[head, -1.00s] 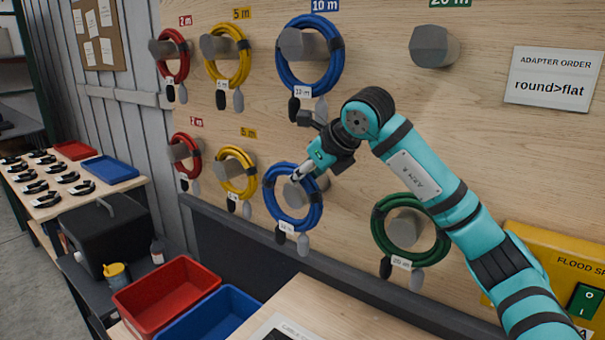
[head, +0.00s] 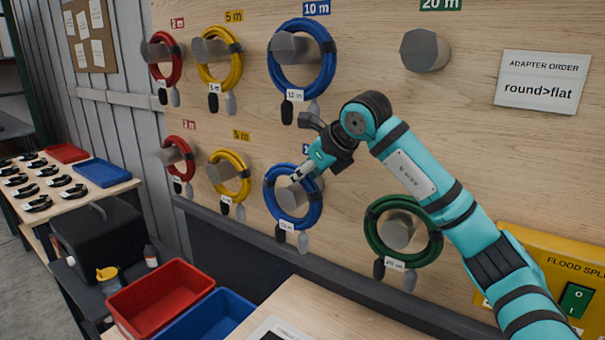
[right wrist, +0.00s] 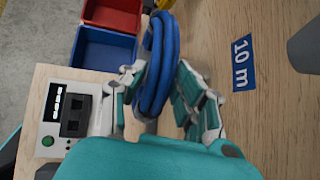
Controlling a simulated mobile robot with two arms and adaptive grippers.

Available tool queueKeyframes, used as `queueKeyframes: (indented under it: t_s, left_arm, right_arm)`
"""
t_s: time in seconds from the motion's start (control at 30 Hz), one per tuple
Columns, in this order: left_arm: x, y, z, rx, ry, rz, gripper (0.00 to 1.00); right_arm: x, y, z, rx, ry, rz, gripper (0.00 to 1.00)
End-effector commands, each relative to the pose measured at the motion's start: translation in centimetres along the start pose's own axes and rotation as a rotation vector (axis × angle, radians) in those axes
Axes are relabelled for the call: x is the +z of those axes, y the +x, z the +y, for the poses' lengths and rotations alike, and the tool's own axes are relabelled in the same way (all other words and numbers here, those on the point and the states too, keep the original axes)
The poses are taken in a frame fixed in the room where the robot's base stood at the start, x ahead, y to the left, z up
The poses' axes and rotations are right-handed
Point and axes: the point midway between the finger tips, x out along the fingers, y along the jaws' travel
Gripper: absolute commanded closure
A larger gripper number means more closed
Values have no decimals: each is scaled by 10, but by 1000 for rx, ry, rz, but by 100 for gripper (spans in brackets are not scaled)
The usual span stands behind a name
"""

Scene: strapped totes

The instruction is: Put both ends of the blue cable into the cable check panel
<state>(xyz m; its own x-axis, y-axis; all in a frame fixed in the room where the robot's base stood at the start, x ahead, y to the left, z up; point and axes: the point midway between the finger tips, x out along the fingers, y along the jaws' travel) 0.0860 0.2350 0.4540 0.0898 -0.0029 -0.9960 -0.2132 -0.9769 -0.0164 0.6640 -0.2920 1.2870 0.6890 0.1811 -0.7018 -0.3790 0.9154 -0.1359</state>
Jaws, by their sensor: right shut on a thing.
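The lower blue cable (head: 271,203) is a strapped coil around a peg on the wooden board, with a black end (head: 281,236) and a grey end (head: 303,242) hanging below. My right gripper (head: 301,174) is shut on the coil's upper part. In the right wrist view the blue coil (right wrist: 163,65) runs between the two fingers. The cable check panel (right wrist: 53,130) lies on the bench there, a light plate with dark sockets, a small display and a green button. Only its edge (head: 268,328) shows in the head view. My left gripper is out of view.
Another blue coil (head: 274,72) hangs above. Red, yellow and green (head: 375,235) coils hang nearby. A red tote (head: 160,302) and a blue tote (head: 215,315) stand beside the bench. A yellow box (head: 550,250) is at the right. An empty peg (head: 424,50) is at upper right.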

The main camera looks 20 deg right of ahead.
Motion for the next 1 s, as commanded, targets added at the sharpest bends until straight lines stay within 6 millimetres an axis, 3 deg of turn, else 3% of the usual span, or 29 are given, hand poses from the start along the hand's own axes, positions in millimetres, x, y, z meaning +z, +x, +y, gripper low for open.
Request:
queueKeyframes:
  t_s: [1.0]
  left_arm:
    - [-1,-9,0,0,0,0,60]
  right_arm:
    - [2,3,-26,-3,1,-11,100]
